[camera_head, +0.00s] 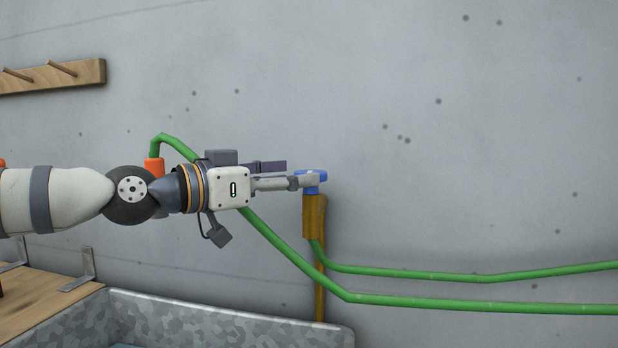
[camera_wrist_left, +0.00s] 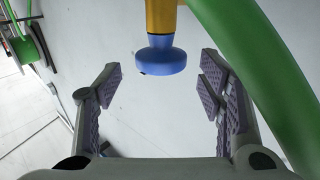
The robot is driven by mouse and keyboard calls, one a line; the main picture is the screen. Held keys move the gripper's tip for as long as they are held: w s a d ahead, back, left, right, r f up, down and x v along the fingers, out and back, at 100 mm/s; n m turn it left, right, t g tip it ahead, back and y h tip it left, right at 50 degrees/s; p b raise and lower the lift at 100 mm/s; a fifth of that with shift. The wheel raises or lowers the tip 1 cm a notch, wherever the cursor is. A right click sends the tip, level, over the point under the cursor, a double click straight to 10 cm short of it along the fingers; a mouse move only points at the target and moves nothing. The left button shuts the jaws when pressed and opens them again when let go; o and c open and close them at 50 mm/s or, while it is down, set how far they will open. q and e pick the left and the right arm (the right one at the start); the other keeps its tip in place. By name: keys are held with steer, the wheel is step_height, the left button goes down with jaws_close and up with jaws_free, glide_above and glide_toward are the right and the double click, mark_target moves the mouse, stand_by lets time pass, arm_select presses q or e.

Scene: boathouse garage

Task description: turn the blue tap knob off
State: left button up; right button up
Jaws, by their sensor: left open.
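The blue tap knob (camera_head: 317,173) sits on top of a brass-coloured tap body (camera_head: 314,215) against the grey wall. In the left wrist view the round blue knob (camera_wrist_left: 160,62) shows near the top centre, under the brass body (camera_wrist_left: 161,15). My left gripper (camera_head: 301,175) comes in level from the left, its tip at the knob and hiding part of it. In the left wrist view my left gripper (camera_wrist_left: 162,78) is open. The knob lies between the fingertip lines, with visible gaps on both sides. My right gripper is not in view.
A green hose (camera_head: 440,276) runs from the tap to the right along the wall, and another green length (camera_head: 275,238) passes behind my gripper. A galvanised tub (camera_head: 230,328) and wooden bench (camera_head: 40,298) stand below. A peg rail (camera_head: 60,75) hangs upper left.

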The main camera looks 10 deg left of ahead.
mark_target(312, 171)
arm_select(q)
steer(key=x, duration=0.5)
steer(key=shift+a+r, duration=0.1)
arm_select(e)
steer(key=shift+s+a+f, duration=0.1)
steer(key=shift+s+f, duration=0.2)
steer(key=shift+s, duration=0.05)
arm_select(q)
steer(key=shift+c, duration=0.4)
steer(key=c, duration=1)
steer(key=f+b, duration=0.2)
steer(key=b, duration=0.1)
steer(key=shift+w+g, duration=0.3)
steer(key=shift+w, duration=0.1)
steer(key=shift+s+r+m+g+h+b, duration=0.25)
steer(key=shift+m+g+h+b, duration=0.25)
steer(key=shift+b, duration=0.5)
steer(key=shift+r, duration=0.2)
steer(key=shift+s+r, duration=0.15)
steer(key=shift+r, duration=0.2)
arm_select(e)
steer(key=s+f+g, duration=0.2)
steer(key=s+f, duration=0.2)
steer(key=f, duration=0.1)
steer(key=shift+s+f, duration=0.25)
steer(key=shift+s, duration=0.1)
